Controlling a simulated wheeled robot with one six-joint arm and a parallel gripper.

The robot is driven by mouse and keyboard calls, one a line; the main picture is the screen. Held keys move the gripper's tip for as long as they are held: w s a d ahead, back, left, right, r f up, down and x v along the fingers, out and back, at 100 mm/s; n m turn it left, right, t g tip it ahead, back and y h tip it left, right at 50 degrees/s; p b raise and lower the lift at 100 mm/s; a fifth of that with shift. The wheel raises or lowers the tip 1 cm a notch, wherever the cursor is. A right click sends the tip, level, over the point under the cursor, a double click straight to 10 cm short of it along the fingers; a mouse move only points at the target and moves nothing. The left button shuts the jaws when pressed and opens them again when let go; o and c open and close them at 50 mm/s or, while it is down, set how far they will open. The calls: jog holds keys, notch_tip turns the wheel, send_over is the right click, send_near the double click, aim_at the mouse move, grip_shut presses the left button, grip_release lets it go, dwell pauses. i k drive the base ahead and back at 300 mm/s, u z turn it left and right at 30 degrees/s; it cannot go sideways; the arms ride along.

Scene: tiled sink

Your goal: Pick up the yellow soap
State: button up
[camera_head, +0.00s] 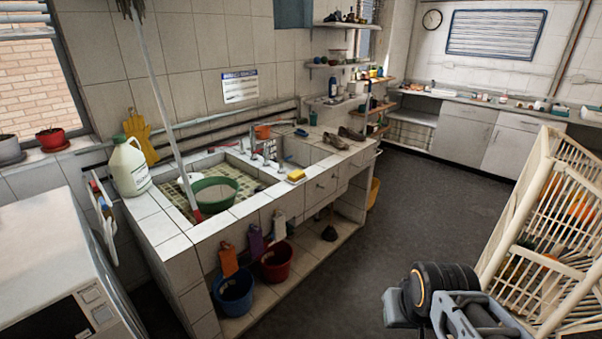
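The yellow soap (296,175) is a small yellow block. It lies on a small pale dish or tray at the front edge of the tiled sink counter (262,200), just right of the basin. Nothing is touching it from above. Part of my own arm, dark and grey with an orange ring, shows at the bottom right, well apart from the soap. The fingers of my gripper do not show.
A green bowl (214,194) sits in the basin, beside a leaning pole (157,88). A white jug (129,167) stands at the left. The tap (266,148) rises behind the soap. A cream crate (545,220) stands at right. The dark floor (420,190) between is clear.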

aim_at(297, 174)
jog(key=u, duration=0.4)
jog(key=i, duration=2.25)
jog(key=u, duration=0.5)
